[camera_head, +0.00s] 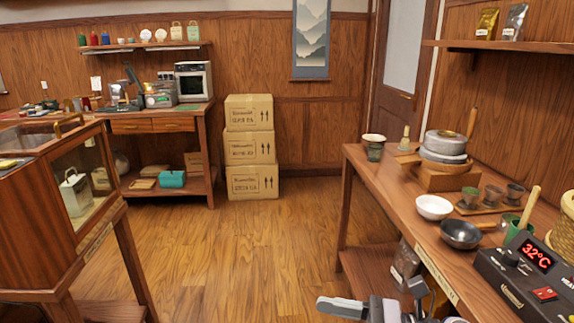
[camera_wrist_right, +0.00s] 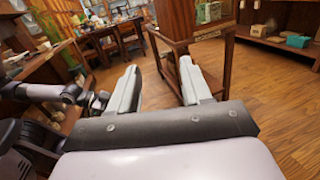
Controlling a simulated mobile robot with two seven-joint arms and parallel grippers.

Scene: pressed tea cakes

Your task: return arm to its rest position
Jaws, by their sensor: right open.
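My right gripper (camera_wrist_right: 158,72) is open in the right wrist view. Its two pale fingers stand apart with nothing between them, and wooden floor shows behind the gap. In the head view, part of the right gripper (camera_head: 342,307) and wrist shows at the bottom edge, in front of the right-hand counter's front end; the rest is cut off. A grey jointed part, which looks like my other arm, shows at the left of the right wrist view. My left gripper cannot be made out in either view.
The right-hand counter (camera_head: 397,205) carries a white bowl (camera_head: 434,207), a dark pan (camera_head: 460,234) and a heater box (camera_head: 529,275). A glass-fronted cabinet (camera_head: 82,180) stands at left. Stacked cartons (camera_head: 250,145) stand by the back wall. The floor (camera_head: 235,250) between is clear.

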